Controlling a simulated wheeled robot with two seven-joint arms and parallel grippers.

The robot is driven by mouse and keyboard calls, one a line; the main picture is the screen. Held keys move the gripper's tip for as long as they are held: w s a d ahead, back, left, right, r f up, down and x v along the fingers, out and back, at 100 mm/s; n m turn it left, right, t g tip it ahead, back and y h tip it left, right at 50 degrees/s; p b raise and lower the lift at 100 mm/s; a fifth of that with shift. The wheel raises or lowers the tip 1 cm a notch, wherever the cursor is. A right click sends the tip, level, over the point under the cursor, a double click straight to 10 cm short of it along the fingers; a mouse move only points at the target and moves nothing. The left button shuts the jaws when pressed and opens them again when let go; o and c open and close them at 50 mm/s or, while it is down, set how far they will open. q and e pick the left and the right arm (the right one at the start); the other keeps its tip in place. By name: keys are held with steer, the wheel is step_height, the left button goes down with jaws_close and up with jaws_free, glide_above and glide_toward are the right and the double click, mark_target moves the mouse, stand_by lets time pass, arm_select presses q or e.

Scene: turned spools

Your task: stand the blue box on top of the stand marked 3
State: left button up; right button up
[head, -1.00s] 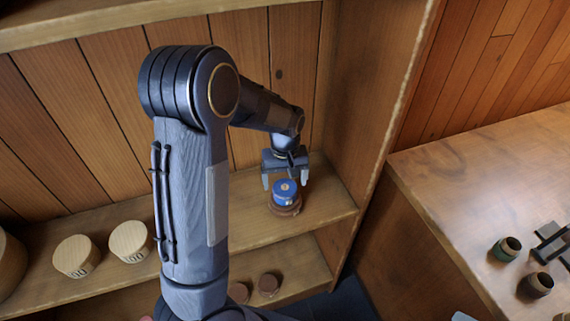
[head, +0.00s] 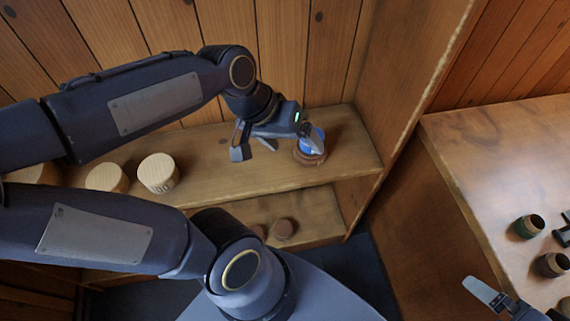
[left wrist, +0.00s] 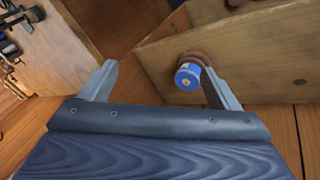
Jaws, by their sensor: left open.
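The blue box (head: 311,142) is a small round tub on a low brown turned stand (head: 309,158) at the right end of the upper shelf. The blue box (left wrist: 188,77) and the brown rim under it (left wrist: 196,58) also show in the left wrist view. My left gripper (head: 278,150) is open, with one finger close in front of the box and the other out to its left. I cannot tell whether that finger touches the box. No figure 3 is readable on any stand. My right gripper (head: 490,296) shows only partly at the lower right.
Pale wooden round blocks with black figures (head: 158,173) stand left on the upper shelf (head: 225,180). Brown round pieces (head: 283,229) sit on the lower shelf. A side wall closes the shelf's right end. A table (head: 480,170) at right holds small dark pots (head: 529,226).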

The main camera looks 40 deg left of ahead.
arm_select(q)
steer(key=s+d+f+m+t, duration=0.1)
steer(key=s+d, duration=0.1)
steer(key=s, duration=0.3)
steer(key=shift+s+d+m+t, duration=0.25)
steer(key=shift+m+t, duration=0.05)
steer(key=shift+m, duration=0.1)
